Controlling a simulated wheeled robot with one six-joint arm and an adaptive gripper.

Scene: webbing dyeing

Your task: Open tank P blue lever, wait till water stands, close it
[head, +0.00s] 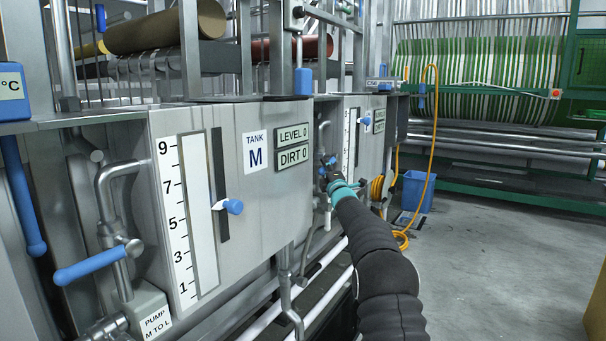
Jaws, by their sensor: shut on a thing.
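My gripper (327,166) is at the gap between tank M and the tank behind it, at the end of my dark sleeved arm with a teal cuff. It is shut on a small blue lever (322,171), mostly hidden by the fingers. The farther tank (337,118) has a white level scale (350,140), a blue knob (366,121) and small signs. I cannot read a letter P on it from here. Its water level cannot be told, and its lower front is hidden behind my arm.
Tank M (270,205) stands near left, with signs reading LEVEL 0 and DIRT 0. A blue-handled pump lever (90,265) juts out at left. A yellow hose (431,150) and blue bin (417,190) stand beyond. The grey floor (490,270) at right is clear.

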